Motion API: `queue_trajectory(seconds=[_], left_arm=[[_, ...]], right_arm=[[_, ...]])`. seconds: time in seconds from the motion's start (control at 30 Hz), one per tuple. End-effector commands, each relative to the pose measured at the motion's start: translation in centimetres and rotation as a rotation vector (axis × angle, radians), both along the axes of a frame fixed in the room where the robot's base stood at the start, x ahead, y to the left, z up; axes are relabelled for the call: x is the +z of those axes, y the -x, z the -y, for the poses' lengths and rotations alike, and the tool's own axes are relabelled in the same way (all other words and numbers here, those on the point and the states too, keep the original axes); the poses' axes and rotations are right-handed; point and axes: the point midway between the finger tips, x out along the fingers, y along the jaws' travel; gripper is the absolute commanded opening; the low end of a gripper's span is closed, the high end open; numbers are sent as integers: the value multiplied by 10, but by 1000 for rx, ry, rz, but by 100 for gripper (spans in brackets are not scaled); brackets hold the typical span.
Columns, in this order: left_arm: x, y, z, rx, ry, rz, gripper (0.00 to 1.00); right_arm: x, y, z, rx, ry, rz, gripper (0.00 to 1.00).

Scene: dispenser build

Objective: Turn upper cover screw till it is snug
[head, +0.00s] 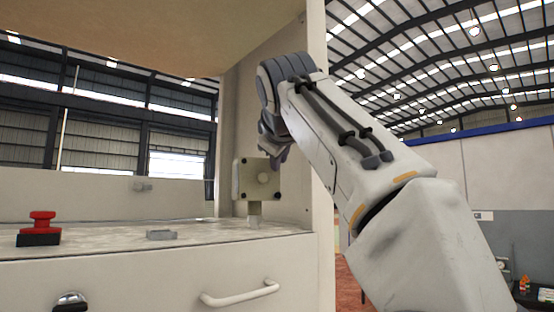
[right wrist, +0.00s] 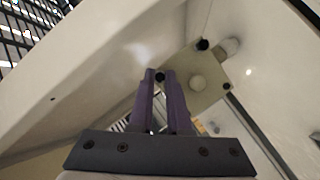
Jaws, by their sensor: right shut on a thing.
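A beige square cover (head: 245,180) with a round knob in its middle stands on a short post above the bench top. Dark screws sit near its visible corners. My right gripper (head: 273,152) reaches the cover's upper edge from above. In the right wrist view, its purple fingers (right wrist: 160,95) are shut on a black screw (right wrist: 160,76) at the edge of the cover (right wrist: 185,68). Two other black screws show at the cover's corners there. The gripped screw is hidden behind the gripper in the head view. I cannot tell whether it is snug. My left gripper is not in view.
The bench top (head: 110,236) holds a red button on a black base (head: 40,229) and a small grey block (head: 161,235). An upright panel (head: 317,120) stands close beside the cover. A shelf (head: 150,30) overhangs. Much of the bench top is clear.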

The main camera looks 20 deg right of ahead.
Motion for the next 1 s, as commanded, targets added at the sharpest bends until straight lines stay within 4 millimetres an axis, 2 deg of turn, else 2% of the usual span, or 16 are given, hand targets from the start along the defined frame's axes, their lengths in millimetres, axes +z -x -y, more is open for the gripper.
queue_trajectory(seconds=[0.5, 0.53, 0.6, 1.0], left_arm=[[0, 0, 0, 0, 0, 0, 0], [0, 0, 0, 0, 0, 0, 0], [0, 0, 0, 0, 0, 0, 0], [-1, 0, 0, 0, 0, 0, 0]], right_arm=[[-3, -1, 1, -3, -22, -11, 0], [-3, -1, 1, -3, -22, -11, 20], [-3, -1, 0, -3, -22, -11, 46], [0, 5, -2, 1, -20, -2, 46]])
